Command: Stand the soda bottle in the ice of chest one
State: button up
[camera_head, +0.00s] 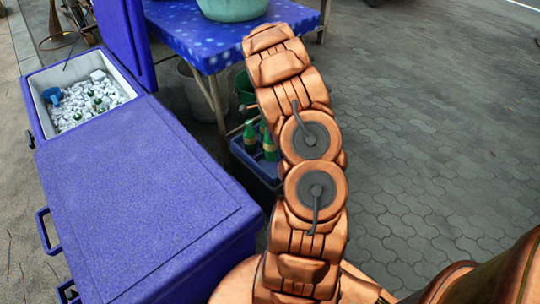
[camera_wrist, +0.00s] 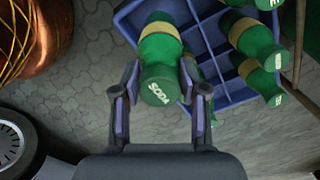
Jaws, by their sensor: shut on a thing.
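The green soda bottle (camera_wrist: 160,58) with a yellow band and white SODA lettering is between the fingers of my gripper (camera_wrist: 159,70) in the wrist view. The fingers are shut on its sides. It overlaps a blue divided crate (camera_wrist: 240,97); whether it is clear of its cell I cannot tell. In the head view my gripper is hidden behind my arm. The open blue chest (camera_head: 34,96) at upper left has a pale inside filled with white ice (camera_head: 93,100). Several green bottle tops and a blue scoop (camera_head: 52,95) show in the ice. I see no number on the chest.
Other green bottles (camera_wrist: 255,42) stand in the crate, which also shows in the head view (camera_head: 256,172) under a blue table (camera_head: 185,32). A closed blue lid (camera_head: 140,195) fills the front of the chest. A raised lid (camera_head: 125,35) stands behind the ice. Paving at right is clear.

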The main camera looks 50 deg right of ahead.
notch_tip(320, 180, up, 12)
jog(key=p, duration=0.3)
jog(key=shift+p, duration=0.4)
dwell(1.6)
